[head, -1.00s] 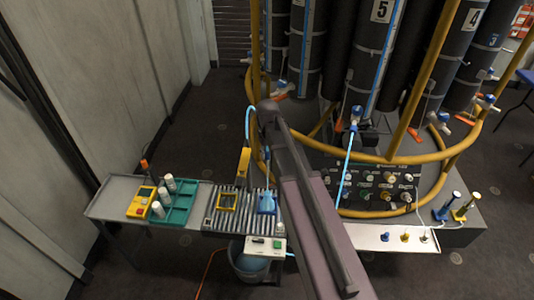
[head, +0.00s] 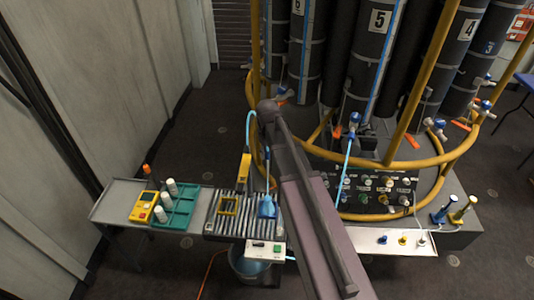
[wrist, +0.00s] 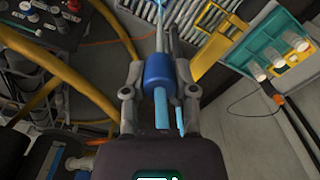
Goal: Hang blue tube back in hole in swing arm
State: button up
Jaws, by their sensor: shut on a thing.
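In the wrist view my gripper (wrist: 159,78) is shut on a dark blue sleeve (wrist: 159,68), one finger on each side. A light blue tube (wrist: 161,115) runs through the sleeve and sticks out at both ends. In the head view my gripper is not clearly visible; my arm covers that area. A yellow plate (wrist: 214,58) shows right of the gripper in the wrist view. I cannot tell which part is the swing arm, and no hole is clearly visible.
A teal tray (head: 175,212) with white-capped vials stands left. A bucket (head: 246,266) is below. Yellow hoops (head: 408,163) and tall dark cylinders (head: 375,70) crowd the right.

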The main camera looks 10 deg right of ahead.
jog(key=shift+r+p, duration=3.4)
jog(key=shift+r, duration=0.1)
jog(key=s+a+r+p, duration=0.1)
jog(key=a, duration=0.9)
jog(key=shift+r, duration=0.2)
jog(key=shift+f, duration=0.15)
